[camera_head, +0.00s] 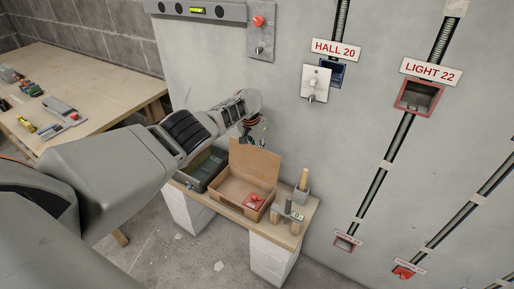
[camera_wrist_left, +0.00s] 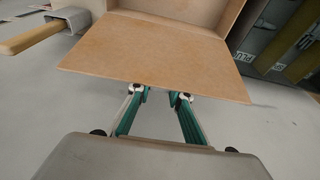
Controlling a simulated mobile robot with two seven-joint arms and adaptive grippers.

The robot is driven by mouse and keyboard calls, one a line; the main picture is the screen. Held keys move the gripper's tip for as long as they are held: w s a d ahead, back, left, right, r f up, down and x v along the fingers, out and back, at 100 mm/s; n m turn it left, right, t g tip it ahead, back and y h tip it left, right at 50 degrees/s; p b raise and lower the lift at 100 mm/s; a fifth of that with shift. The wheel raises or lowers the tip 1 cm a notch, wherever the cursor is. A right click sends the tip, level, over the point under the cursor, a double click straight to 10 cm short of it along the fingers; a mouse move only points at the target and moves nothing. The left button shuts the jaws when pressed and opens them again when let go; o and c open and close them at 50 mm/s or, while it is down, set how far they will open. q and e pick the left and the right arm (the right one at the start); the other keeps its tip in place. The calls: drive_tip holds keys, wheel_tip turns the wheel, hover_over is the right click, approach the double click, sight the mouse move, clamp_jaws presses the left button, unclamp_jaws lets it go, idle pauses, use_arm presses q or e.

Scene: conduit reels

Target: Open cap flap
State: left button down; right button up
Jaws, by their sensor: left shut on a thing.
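An open brown cardboard box (camera_head: 225,188) stands on the small wooden bench in the head view. Its flap (camera_head: 256,160) is raised at the back, tilted up from the box. A red piece (camera_head: 254,201) lies at the box's front right. My left gripper (camera_head: 262,135) is at the flap's upper edge, its fingers partly hidden behind it. In the left wrist view the green-sided fingers (camera_wrist_left: 160,95) meet the edge of the brown flap (camera_wrist_left: 150,62) and are shut on it; the tips are partly covered by the flap. My right gripper is not in view.
A dark grey bin (camera_head: 205,165) stands left of the box. A small holder with a wooden handle (camera_head: 303,182) is at the right. The wall behind carries a HALL 20 switch (camera_head: 316,83) and a LIGHT 22 box (camera_head: 419,98). A larger table (camera_head: 85,85) is at the left.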

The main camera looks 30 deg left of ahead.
sight(253, 154)
use_arm(q)
drive_tip(key=shift+d, duration=0.1)
drive_tip(key=c, duration=1.8)
unclamp_jaws()
drive_tip(key=shift+f, duration=0.1)
drive_tip(key=shift+r, duration=0.2)
drive_tip(key=shift+v, duration=5.85)
drive_tip(key=shift+s+f, duration=0.1)
